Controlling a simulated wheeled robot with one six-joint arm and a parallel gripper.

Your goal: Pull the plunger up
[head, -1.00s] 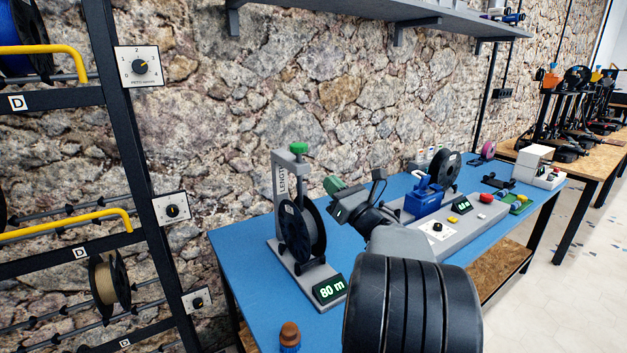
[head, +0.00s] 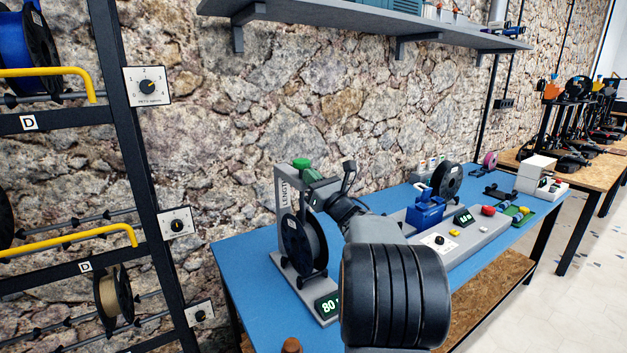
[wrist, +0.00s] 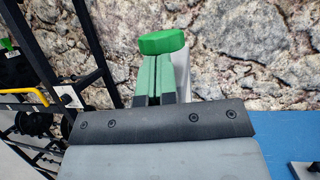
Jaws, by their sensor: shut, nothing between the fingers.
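The green knob (head: 301,162), which looks like the plunger's top, sits on the grey upright of the gauge stand (head: 281,200). In the wrist view the knob (wrist: 162,42) is a rounded green cap just beyond my fingertips. My gripper (wrist: 161,60) has its two green fingers pressed side by side, with nothing between them. The tips are just below the knob's near side; I cannot tell if they touch it. The upright (wrist: 183,75) shows behind the fingers. In the head view my wrist partly hides the stand. The plunger's shaft is not visible.
A black spool (head: 303,243) is on the stand, above a green digital display (head: 328,306). The blue table (head: 240,265) holds a grey console with a blue device (head: 425,211) to the right. A shelf rack (head: 125,150) stands at the left, and a wall shelf (head: 350,15) hangs above.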

